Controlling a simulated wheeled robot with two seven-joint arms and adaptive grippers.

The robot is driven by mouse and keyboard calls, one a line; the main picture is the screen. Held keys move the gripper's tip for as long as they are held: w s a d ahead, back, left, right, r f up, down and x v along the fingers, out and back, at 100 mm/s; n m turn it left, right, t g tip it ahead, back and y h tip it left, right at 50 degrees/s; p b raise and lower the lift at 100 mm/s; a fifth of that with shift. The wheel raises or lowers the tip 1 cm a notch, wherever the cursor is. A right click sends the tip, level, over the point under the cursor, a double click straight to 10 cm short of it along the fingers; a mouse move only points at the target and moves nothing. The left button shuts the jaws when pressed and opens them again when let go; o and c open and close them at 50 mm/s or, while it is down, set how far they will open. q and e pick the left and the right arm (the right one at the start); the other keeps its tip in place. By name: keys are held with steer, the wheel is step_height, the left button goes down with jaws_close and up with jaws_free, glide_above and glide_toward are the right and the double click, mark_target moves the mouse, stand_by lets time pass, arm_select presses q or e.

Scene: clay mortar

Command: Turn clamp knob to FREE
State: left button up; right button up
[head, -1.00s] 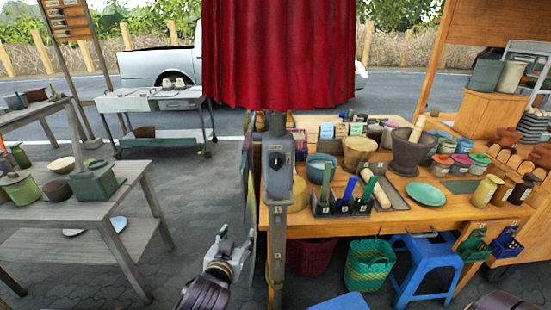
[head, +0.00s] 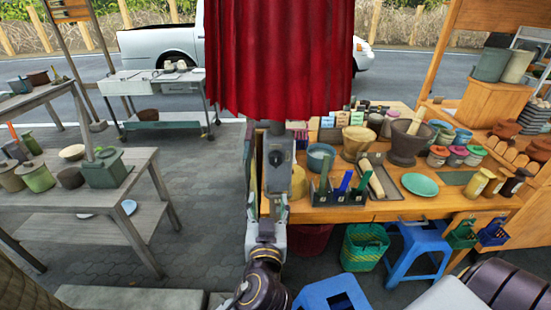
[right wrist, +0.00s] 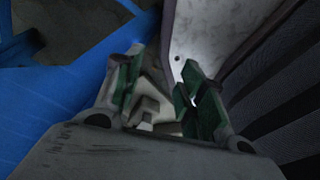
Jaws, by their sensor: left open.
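The clamp knob (head: 276,159) is a small dark knob on a grey plate, on the upright grey post (head: 275,140) at the left end of the wooden stall table. Its markings are too small to read. My left gripper (head: 265,226) is open, in front of the post and below the knob in the picture. It does not touch the knob, and the post's lower part is hidden behind it. My right gripper (right wrist: 158,95) shows in the right wrist view with its green-padded fingers apart and nothing seen between them.
A red curtain (head: 280,60) hangs just above the post. The wooden table (head: 400,212) bears a mortar (head: 405,148), bowls and a tool caddy (head: 340,198). Blue stools (head: 415,250) stand below. A grey table (head: 90,190) is at left, with open paving between.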

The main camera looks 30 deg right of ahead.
arm_select(q)
steer(key=shift+n+t, duration=0.4)
steer(key=shift+t, duration=0.3)
steer(key=s+r, duration=0.1)
steer(key=s+r+p, duration=0.1)
steer(key=r, duration=0.1)
steer(key=s+d+r, duration=0.1)
steer(key=shift+s+r+p, duration=0.2)
steer(key=shift+r+p, duration=0.2)
arm_select(e)
steer(key=s+d+g, duration=0.1)
steer(key=s+d, duration=0.1)
steer(key=s, duration=0.5)
steer(key=shift+f, duration=0.15)
arm_select(q)
steer(key=shift+w, duration=0.1)
arm_select(e)
steer(key=shift+d, duration=0.1)
arm_select(q)
steer(key=p, duration=0.2)
glide_toward(276, 162)
steer(key=shift+x, duration=1.6)
steer(key=shift+p+x, duration=0.55)
steer(key=shift+x, duration=2.25)
arm_select(e)
steer(key=shift+s+a+r, duration=0.1)
steer(key=shift+r, duration=0.7)
steer(key=shift+s+a+r, duration=0.1)
steer(key=shift+r, duration=0.7)
